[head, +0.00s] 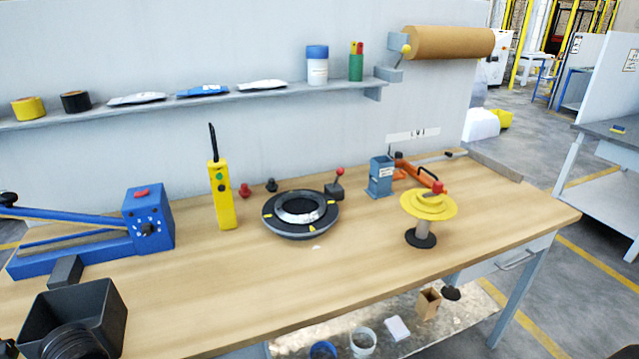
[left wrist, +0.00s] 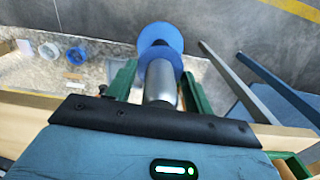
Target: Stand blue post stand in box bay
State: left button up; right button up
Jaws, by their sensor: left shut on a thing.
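The blue post stand (left wrist: 161,36) shows in the left wrist view, with a round blue disc and a grey metal post (left wrist: 160,82). My left gripper (left wrist: 157,86) has a green finger on each side of the post and is shut on it. The disc points away from the gripper, with the table edge and floor below. I cannot pick out the box bay in either view.
A black open box (head: 108,305) is at lower left. The bench's front middle is clear.

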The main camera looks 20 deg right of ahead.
aim_at(471, 177)
jog(key=l+z, duration=0.1)
jog(key=z, duration=0.25)
jog(key=l+z, duration=0.1)
jog(key=z, duration=0.6)
jog(key=i+l+z, duration=0.2)
jog(key=l+z, duration=0.15)
jog(key=i+l+z, duration=0.2)
jog(key=l+z, duration=0.15)
jog(key=i+l+z, duration=0.15)
jog(key=i+l, duration=0.45)
jog(key=l, duration=0.1)
